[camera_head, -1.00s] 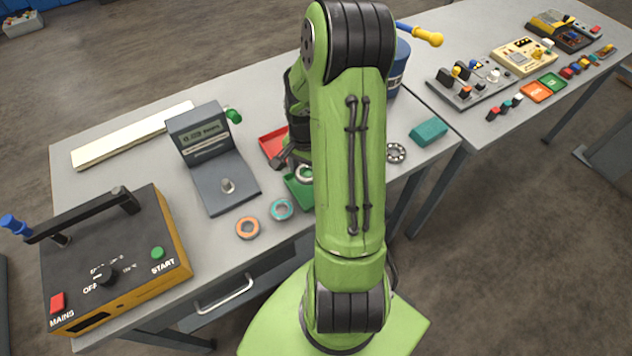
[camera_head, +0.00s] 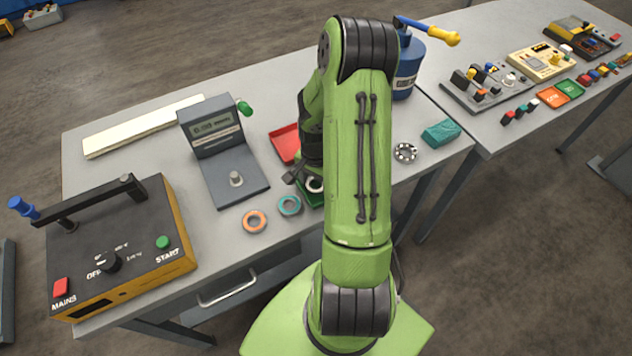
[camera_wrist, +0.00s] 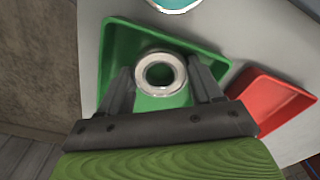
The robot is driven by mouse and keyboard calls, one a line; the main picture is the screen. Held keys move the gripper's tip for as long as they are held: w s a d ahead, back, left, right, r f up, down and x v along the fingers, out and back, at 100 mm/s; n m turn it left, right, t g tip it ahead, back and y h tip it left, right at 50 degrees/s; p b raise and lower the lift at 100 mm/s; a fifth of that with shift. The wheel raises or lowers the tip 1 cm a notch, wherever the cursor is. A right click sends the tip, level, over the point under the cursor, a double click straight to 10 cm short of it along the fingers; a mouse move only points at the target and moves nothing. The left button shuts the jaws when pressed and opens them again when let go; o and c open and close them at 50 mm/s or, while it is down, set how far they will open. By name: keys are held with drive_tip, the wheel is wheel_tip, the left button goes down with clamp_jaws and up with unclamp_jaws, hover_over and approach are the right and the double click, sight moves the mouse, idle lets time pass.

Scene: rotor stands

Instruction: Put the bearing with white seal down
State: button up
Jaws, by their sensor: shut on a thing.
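The bearing with white seal (camera_wrist: 161,74) is a pale ring between the two dark fingers of my gripper (camera_wrist: 163,84) in the wrist view. The fingers are shut on it. It is held over or in the green tray (camera_wrist: 118,40); whether it touches the tray floor I cannot tell. In the head view the bearing (camera_head: 314,184) shows in part beside my gripper (camera_head: 303,178), and my arm hides much of the green tray (camera_head: 309,198).
A red tray (camera_head: 284,142) lies behind the green one. A teal-sealed bearing (camera_head: 289,205) and an orange-sealed bearing (camera_head: 255,221) lie to the left. A gauge with display (camera_head: 222,170) stands further left. An open bearing (camera_head: 405,152) and a teal block (camera_head: 441,133) lie right.

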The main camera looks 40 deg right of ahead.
drive_tip(key=o, duration=1.1)
drive_tip(key=shift+s+a+f, duration=0.25)
drive_tip(key=shift+s+f, duration=0.05)
drive_tip(key=shift+f, duration=0.35)
drive_tip(key=shift+r+p, duration=0.4)
wheel_tip(320, 180, up, 12)
drive_tip(key=p, duration=0.2)
drive_tip(key=a+r+n+t+h, duration=0.1)
drive_tip(key=a+r+n+t, duration=0.1)
drive_tip(key=a+r+n, duration=0.65)
drive_tip(key=s+a+r+n+t, duration=0.1)
drive_tip(key=s+a+r+n, duration=0.1)
drive_tip(key=s+a+r, duration=0.1)
drive_tip(key=s+a+r+n+t, duration=0.1)
drive_tip(key=s+a+r+n, duration=0.1)
drive_tip(key=s+a+r, duration=0.2)
drive_tip(key=s+a+r+n+t+y, duration=0.1)
drive_tip(key=s+a+r+n, duration=0.1)
drive_tip(key=s+a+r, duration=0.1)
drive_tip(key=shift+s+a+r+n, duration=0.2)
drive_tip(key=shift+a+r+n, duration=0.15)
drive_tip(key=shift+a, duration=0.2)
